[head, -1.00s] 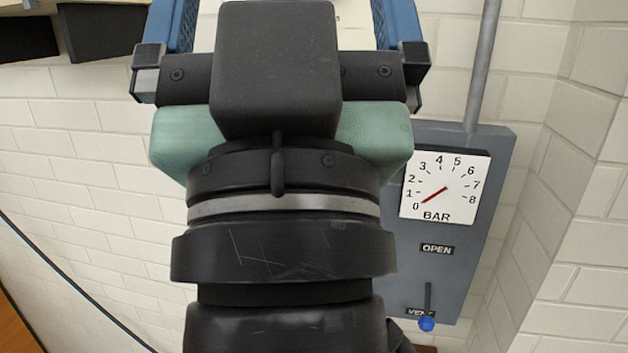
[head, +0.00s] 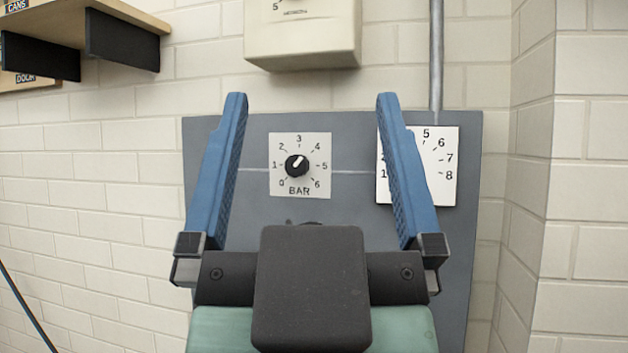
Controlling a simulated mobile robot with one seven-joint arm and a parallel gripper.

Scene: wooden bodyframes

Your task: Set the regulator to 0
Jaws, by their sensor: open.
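The regulator is a small black round knob (head: 297,166) with a white pointer, on a white square scale plate (head: 316,190) marked 0 to 6 and BAR. Its pointer is tilted up and right, roughly between 3 and 4; the 0 is at the lower left. My gripper (head: 311,97) is open and empty, its blue fingers pointing up. In the picture the knob lies between the two fingers; I cannot tell the depth gap, and no contact shows.
The knob is on a grey panel (head: 465,270). A larger white gauge (head: 440,180) is partly hidden by the right finger, its needle not visible. A beige box (head: 303,38) hangs above. A wooden shelf (head: 120,12) is at upper left, a grey pipe (head: 436,60) at right.

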